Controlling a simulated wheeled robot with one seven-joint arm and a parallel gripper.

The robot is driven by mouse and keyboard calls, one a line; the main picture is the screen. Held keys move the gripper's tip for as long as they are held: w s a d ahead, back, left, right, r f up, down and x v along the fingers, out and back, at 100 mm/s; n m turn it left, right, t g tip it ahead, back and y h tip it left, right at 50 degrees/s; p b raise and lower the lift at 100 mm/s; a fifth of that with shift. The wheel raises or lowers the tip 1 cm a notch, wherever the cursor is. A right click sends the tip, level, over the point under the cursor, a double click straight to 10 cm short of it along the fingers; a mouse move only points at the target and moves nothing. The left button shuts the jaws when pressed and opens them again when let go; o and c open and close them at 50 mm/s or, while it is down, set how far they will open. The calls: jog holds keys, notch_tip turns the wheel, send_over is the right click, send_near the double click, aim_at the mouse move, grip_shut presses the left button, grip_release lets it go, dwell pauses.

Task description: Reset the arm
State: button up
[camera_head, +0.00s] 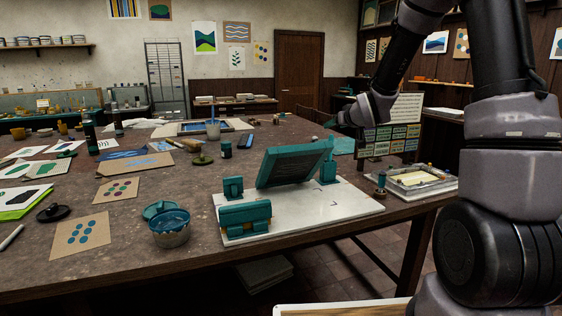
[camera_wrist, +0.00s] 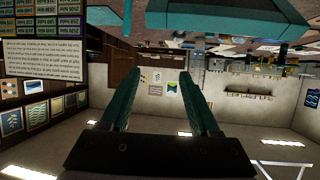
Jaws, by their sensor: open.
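My gripper (camera_wrist: 159,72) is open in the wrist view, its two teal fingers apart with nothing between them. In the head view my arm comes down from the upper right and its end is near the raised side of the screen; the fingers are hard to make out there. The hinged screen (camera_head: 292,164), a teal frame with a dark panel, stands tilted up over a white baseboard (camera_head: 303,208). A large teal edge, likely the screen frame (camera_wrist: 225,18), shows at the top of the upside-down wrist view, apart from the fingers.
A blue paint tub (camera_head: 169,228) stands left of the baseboard. A tray (camera_head: 418,179) lies at the table's right end, near a sign board (camera_head: 390,135). Papers, bottles and tools cover the left and back of the table (camera_head: 110,250). My arm fills the right side.

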jog(key=s+d+r+m+g+h, duration=0.1)
jog(key=s+d+r+m+g, duration=0.1)
jog(key=s+r, duration=0.5)
jog(key=s+d+r+m+g+h, duration=0.1)
jog(key=s+d+r+m, duration=0.15)
jog(key=s, duration=0.85)
jog(key=s+a+r+m+g+y, duration=0.1)
jog(key=s+a+g, duration=0.1)
jog(key=s, duration=1.7)
jog(key=shift+r+m+g+y, duration=0.2)
jog(key=shift+m+g+y, duration=0.15)
jog(key=shift+g, duration=0.35)
